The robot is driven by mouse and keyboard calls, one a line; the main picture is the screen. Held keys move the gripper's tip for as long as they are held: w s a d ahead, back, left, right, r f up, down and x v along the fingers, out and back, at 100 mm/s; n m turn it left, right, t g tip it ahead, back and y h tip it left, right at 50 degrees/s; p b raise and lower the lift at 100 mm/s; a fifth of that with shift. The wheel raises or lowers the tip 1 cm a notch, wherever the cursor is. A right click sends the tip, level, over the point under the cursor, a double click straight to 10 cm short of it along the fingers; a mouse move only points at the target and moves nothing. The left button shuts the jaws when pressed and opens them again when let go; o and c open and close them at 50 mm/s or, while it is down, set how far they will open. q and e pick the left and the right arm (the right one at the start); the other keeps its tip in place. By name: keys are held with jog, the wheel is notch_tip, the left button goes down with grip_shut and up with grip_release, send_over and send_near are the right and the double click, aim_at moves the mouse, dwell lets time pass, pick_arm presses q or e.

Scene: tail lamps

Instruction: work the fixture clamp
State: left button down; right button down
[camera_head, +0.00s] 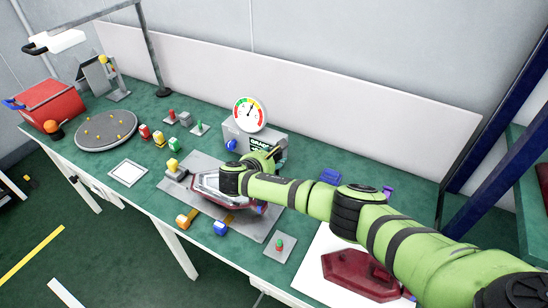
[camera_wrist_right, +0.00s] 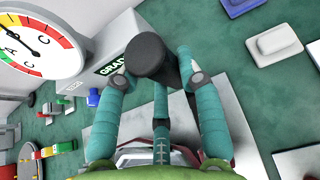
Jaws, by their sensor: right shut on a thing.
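A tail lamp (camera_head: 208,186) with a pale and red body lies on the grey fixture plate (camera_head: 258,222) in the middle of the bench, partly hidden by my right arm. My right gripper (camera_head: 270,156) reaches over it, beside the gauge box. In the right wrist view my right gripper (camera_wrist_right: 158,72) is closed around a black round-ended handle (camera_wrist_right: 148,54), which looks like the clamp handle. The handle's lower part and the rest of the clamp are hidden behind the fingers. My left gripper is not in view.
A grey box with a round dial gauge (camera_head: 250,113) stands just behind the gripper. A red lamp (camera_head: 360,272) lies on a white sheet at the front right, under my arm. A round turntable (camera_head: 105,130) and red bin (camera_head: 50,102) are at the left.

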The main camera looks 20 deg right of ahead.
jog(key=shift+r, duration=0.1)
jog(key=c, duration=1.1)
grip_release()
jog(key=shift+o, duration=0.2)
jog(key=v, duration=1.2)
jog(key=shift+w, duration=0.1)
